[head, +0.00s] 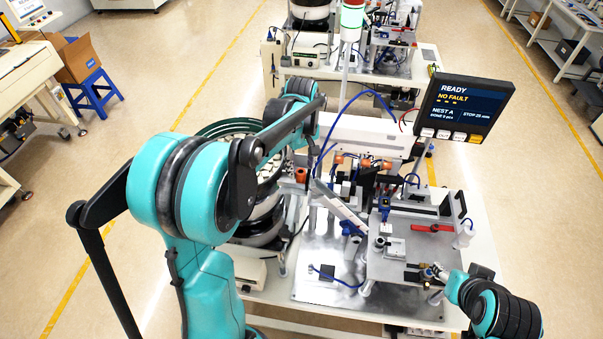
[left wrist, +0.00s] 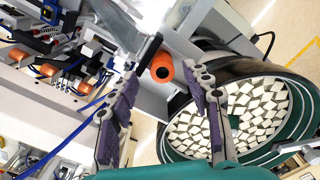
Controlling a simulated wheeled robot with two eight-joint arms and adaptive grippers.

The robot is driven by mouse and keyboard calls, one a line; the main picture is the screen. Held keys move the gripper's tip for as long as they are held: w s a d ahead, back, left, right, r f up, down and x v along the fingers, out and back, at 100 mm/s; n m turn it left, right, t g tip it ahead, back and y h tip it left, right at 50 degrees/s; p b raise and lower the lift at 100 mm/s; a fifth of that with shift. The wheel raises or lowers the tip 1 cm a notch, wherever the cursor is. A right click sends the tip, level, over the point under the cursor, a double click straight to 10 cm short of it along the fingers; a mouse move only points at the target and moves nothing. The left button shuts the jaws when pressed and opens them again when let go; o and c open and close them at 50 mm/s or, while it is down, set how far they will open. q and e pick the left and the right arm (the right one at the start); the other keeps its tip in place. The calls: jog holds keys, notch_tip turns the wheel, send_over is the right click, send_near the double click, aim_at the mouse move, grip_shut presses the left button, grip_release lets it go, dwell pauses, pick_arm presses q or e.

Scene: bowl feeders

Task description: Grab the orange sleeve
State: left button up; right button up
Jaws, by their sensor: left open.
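The orange sleeve (left wrist: 162,68) shows in the left wrist view as a short ring with a dark hole. It sits upright on a pale surface by the bowl's edge. My left gripper (left wrist: 160,88) is open, with its purple-padded fingers on either side of the sleeve in the picture. No contact with the sleeve shows. In the head view the sleeve (head: 300,174) stands just below my left gripper (head: 302,152). My right gripper (head: 436,272) is small at the front right of the metal plate, and its jaw state is unclear.
The feeder bowl (left wrist: 243,112) holds many white blocks and lies right of the sleeve in the left wrist view. A rail and mechanism with several orange-capped parts (head: 338,158) stand to the right in the head view. The screen (head: 463,104) reads READY, NO FAULT.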

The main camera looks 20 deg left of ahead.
pick_arm(q)
jog(key=shift+f, duration=0.6)
jog(key=shift+s, duration=0.3)
jog(key=shift+w, duration=0.1)
jog(key=c, duration=0.9)
